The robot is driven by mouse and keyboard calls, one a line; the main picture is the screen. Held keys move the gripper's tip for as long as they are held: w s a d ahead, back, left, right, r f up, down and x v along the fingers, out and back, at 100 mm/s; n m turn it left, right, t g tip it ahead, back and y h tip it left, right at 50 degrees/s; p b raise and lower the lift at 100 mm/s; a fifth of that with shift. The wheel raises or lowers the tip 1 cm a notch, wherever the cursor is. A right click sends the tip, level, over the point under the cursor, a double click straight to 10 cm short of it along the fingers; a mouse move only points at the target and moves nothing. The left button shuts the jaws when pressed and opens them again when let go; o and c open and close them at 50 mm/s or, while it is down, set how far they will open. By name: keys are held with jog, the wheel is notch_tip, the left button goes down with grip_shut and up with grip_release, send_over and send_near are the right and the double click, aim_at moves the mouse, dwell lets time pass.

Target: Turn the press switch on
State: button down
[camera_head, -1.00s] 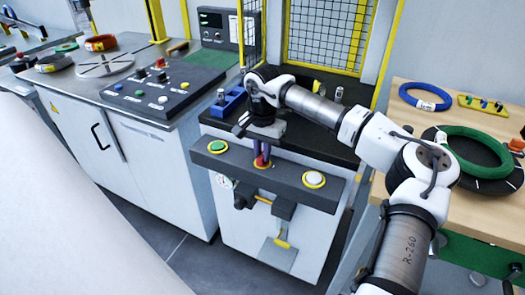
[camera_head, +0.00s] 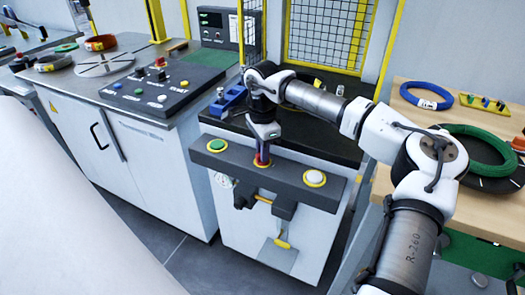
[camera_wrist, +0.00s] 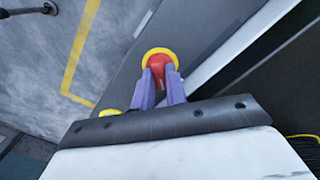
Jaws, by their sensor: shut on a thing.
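The press (camera_head: 270,238) is a white cabinet with a dark front bar (camera_head: 232,163). In the middle of the bar is a red knob in a yellow ring, the switch (camera_head: 262,163). My gripper (camera_head: 262,154) points down at this red switch. In the wrist view, the purple fingers of my gripper (camera_wrist: 162,88) stand on either side of the red switch (camera_wrist: 160,65) and are shut on it. The yellow ring shows around the far side of the knob. The fingers partly hide the switch in the head view.
A green button (camera_head: 217,145) is left on the bar and a white button (camera_head: 314,179) is right. A blue holder (camera_head: 229,100) sits on the press top. A control panel (camera_head: 163,88) is at left; a wooden table (camera_head: 455,205) with coils is at right.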

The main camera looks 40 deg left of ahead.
jog(key=m, duration=0.5)
jog(key=shift+m+b, duration=0.7)
jog(key=shift+m, duration=1.9)
jog(key=c, duration=1.4)
grip_release()
jog(key=shift+c, duration=0.2)
notch_tip(320, 180, up, 14)
